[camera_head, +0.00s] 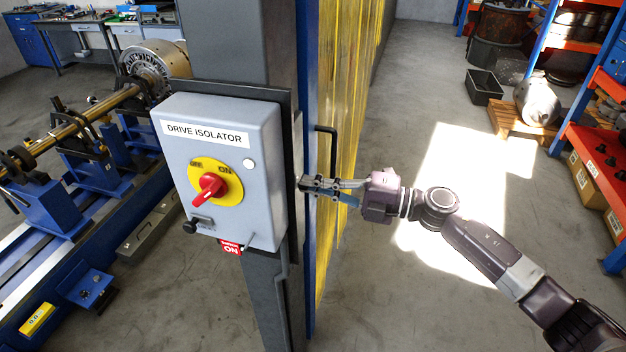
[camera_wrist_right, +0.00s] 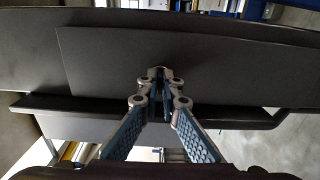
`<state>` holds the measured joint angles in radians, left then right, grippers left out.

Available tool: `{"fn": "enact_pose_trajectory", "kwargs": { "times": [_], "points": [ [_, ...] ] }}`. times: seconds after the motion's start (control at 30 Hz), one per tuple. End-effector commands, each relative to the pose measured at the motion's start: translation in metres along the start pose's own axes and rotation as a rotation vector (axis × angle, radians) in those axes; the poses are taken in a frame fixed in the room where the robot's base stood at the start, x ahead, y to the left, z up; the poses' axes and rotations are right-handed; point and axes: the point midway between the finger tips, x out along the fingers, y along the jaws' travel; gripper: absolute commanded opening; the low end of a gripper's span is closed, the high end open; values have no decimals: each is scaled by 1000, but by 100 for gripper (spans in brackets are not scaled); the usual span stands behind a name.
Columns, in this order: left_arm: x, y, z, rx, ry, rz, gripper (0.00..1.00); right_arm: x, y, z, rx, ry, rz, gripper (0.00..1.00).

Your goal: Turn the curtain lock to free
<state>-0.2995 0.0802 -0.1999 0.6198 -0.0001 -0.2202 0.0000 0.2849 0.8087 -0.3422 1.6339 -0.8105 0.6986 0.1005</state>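My right gripper (camera_head: 303,184) is beside the dark post, at the edge of its side plate. Its fingers are drawn together; in the right wrist view their tips (camera_wrist_right: 160,77) meet in front of a dark grey panel (camera_wrist_right: 200,62). I cannot tell whether anything small is between them or whether they touch the panel. The yellow translucent curtain (camera_head: 347,95) hangs just right of the post, with a black bar handle (camera_head: 333,140) near the gripper. I cannot make out the curtain lock in either view. My left gripper is not in view.
A grey drive isolator box (camera_head: 215,125) with a red knob (camera_head: 211,187) on a yellow disc is mounted on the post. A blue machine with a shaft (camera_head: 70,125) stands at left. Shelving (camera_head: 600,140) and a pallet (camera_head: 520,125) stand at right. Floor between is clear.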

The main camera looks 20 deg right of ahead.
Motion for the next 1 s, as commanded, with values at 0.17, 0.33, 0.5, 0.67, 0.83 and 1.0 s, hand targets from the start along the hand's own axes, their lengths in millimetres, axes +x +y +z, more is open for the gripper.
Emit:
{"fn": "enact_pose_trajectory", "kwargs": {
  "times": [0.17,0.33,0.5,0.67,0.83,1.0],
  "points": [
    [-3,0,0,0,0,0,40,0,0,1,26,-2,-1,0],
    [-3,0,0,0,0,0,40,0,-1,1,32,-2,-1,0],
    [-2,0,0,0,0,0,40,0,-1,0,32,-1,-1,0],
    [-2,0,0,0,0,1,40,0,-1,0,31,-1,-1,14],
    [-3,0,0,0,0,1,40,0,0,0,30,-1,0,22],
    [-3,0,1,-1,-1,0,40,-1,0,0,30,0,0,22]
  ]
}}
